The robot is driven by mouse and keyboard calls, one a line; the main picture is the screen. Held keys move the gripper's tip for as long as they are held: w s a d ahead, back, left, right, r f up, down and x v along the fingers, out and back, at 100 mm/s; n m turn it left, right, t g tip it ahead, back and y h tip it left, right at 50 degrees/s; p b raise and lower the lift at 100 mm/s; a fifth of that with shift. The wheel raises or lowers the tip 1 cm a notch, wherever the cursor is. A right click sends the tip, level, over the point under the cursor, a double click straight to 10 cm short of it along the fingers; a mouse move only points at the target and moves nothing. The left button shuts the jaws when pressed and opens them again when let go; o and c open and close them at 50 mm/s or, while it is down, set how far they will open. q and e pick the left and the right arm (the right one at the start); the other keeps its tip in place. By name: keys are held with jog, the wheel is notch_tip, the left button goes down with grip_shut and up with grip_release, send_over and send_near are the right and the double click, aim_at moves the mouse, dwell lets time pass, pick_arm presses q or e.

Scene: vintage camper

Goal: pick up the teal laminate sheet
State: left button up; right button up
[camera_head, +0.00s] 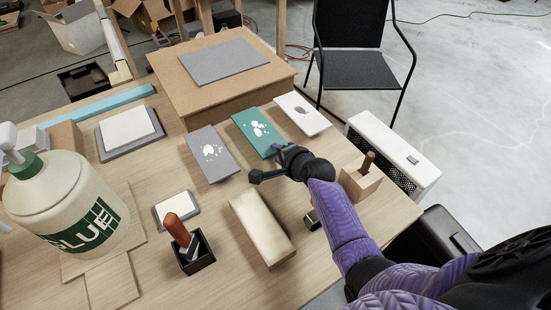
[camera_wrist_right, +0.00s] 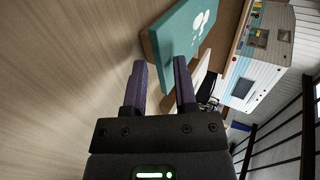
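The teal laminate sheet (camera_head: 248,129) lies on the wooden table between a grey sheet (camera_head: 212,158) and a white sheet (camera_head: 304,112), with white blotches on top. In the right wrist view the teal sheet (camera_wrist_right: 180,32) shows as a board with a tan edge, just beyond the fingertips. My right gripper (camera_head: 268,163) is at the sheet's near right corner. In the wrist view the right gripper (camera_wrist_right: 160,63) is open, its purple fingers apart with nothing between them. I cannot tell whether a finger touches the sheet. My left gripper is not in view.
A pale block (camera_head: 262,228) lies close in front of the right gripper. A wooden block with a peg (camera_head: 360,182) stands right of my forearm. A glue bottle (camera_head: 65,205) and a brush holder (camera_head: 195,256) stand left. A raised board (camera_head: 175,77) is behind.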

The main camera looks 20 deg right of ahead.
jog(key=shift+w+f, duration=0.1)
jog(key=shift+w, duration=0.1)
jog(key=shift+c, duration=0.2)
jog(key=c, duration=0.3)
jog(key=shift+s, duration=0.1)
grip_shut()
jog(key=shift+f, duration=0.1)
